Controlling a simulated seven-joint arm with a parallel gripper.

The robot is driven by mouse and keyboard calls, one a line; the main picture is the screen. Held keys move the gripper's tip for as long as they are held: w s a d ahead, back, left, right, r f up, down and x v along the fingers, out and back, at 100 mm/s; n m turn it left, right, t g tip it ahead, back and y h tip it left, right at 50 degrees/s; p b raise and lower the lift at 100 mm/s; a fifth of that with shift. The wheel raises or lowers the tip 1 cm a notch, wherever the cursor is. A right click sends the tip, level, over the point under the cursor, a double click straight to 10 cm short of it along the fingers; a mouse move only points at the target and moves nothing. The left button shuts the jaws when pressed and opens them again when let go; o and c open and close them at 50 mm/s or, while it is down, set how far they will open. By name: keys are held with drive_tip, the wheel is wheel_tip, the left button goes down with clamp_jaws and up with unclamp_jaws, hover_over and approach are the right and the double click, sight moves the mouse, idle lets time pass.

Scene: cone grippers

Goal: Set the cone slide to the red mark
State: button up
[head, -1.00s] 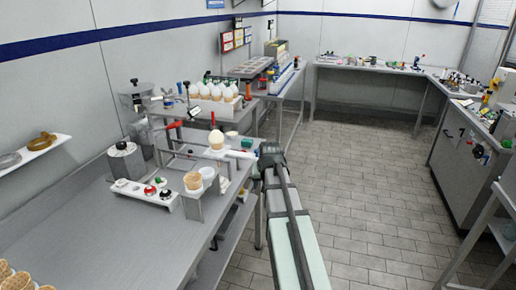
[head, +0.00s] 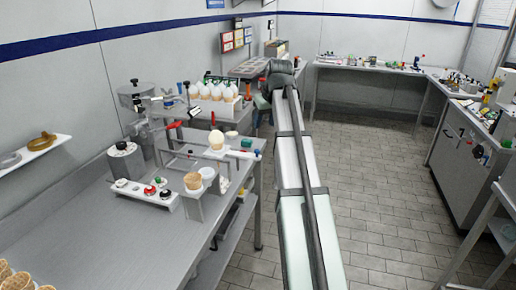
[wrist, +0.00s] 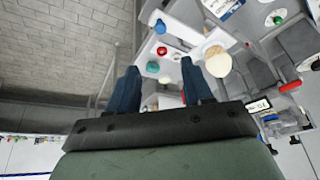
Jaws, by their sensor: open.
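My gripper (head: 262,103) hangs at the end of my raised arm, right of the bench's far part. In the wrist view its two blue fingers (wrist: 160,66) are apart with nothing held between them. A metal frame with rails (head: 190,158) stands on the bench, with a cone topped by a pale ball (head: 216,140) on it; this cone also shows in the wrist view (wrist: 217,61). An empty-looking cone (head: 193,181) sits in a bracket in front. I cannot tell which part is the cone slide, nor pick out its red mark.
A white panel with red, black and green knobs (head: 145,193) lies on the near bench (head: 120,245). A rack of white-topped cones (head: 213,105) stands behind. A red handle (head: 172,126) sticks out by the metal machine. Open floor (head: 385,210) lies to the right.

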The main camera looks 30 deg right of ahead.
approach(257, 150)
drive_tip(key=shift+n, duration=0.4)
drive_tip(key=x, duration=0.8)
drive_tip(key=shift+c, duration=0.3)
clamp_jaws()
idle(0.3)
